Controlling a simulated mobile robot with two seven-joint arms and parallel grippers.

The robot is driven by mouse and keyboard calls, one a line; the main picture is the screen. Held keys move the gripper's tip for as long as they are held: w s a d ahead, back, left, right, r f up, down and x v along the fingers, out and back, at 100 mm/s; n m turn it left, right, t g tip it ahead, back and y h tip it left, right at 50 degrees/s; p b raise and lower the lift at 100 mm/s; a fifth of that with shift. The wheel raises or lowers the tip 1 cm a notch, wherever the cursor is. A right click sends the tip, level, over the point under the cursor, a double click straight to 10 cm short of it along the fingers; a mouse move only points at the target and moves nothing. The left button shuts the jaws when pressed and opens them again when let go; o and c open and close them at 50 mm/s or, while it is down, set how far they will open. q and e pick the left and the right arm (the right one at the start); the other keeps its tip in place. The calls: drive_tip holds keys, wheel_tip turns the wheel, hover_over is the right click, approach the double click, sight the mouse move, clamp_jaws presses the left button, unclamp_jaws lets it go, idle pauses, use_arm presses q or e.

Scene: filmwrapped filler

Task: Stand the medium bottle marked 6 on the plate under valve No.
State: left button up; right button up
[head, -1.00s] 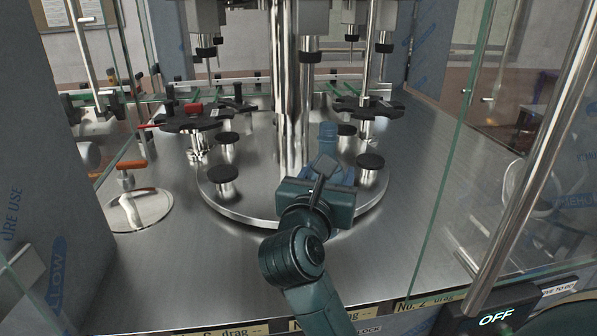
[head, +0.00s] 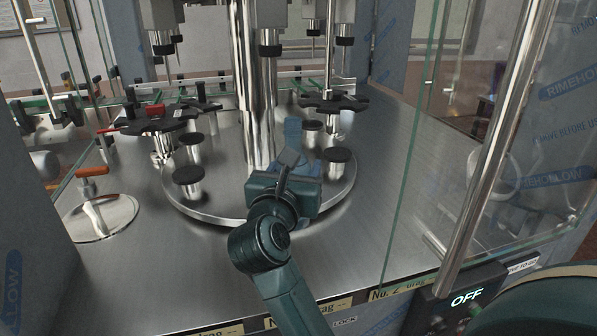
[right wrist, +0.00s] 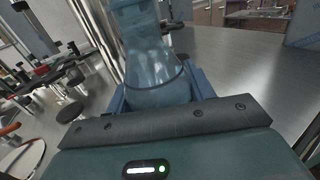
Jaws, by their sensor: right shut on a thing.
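My right gripper (head: 289,170) reaches in from the bottom of the head view and is shut on a translucent blue bottle (head: 292,132). The bottle also shows in the right wrist view (right wrist: 150,55), between the blue fingers, and looks upright. No 6 can be read on it. It is held in front of the central column, among the black-topped round plates: one at the right (head: 338,155), one behind it (head: 312,126), one at the left (head: 188,175). Whether its base touches anything is hidden by the gripper. Valves (head: 269,45) hang above the turntable; their numbers cannot be read. My left gripper is not in view.
The steel column (head: 252,90) rises from the round turntable (head: 205,210). Black star-shaped holders (head: 333,102) stand at both sides. A glass panel (head: 412,150) and steel bar (head: 480,150) bound the right. The steel deck (head: 375,200) at right is bare.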

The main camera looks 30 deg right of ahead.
use_arm(q)
drive_tip(key=b, duration=0.1)
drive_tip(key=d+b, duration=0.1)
drive_tip(key=b, duration=0.1)
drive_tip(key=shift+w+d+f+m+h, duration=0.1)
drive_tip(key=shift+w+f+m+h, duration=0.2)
use_arm(e)
drive_tip(key=w+d+f, duration=0.1)
drive_tip(key=w+d, duration=0.1)
drive_tip(key=w, duration=0.6)
drive_tip(key=w+d, duration=0.2)
drive_tip(key=w, duration=0.6)
drive_tip(key=shift+f, duration=0.35)
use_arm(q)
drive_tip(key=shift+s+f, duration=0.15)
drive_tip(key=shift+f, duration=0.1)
use_arm(e)
drive_tip(key=shift+f, duration=0.25)
idle(0.8)
drive_tip(key=o, duration=1.1)
drive_tip(key=shift+c, duration=0.2)
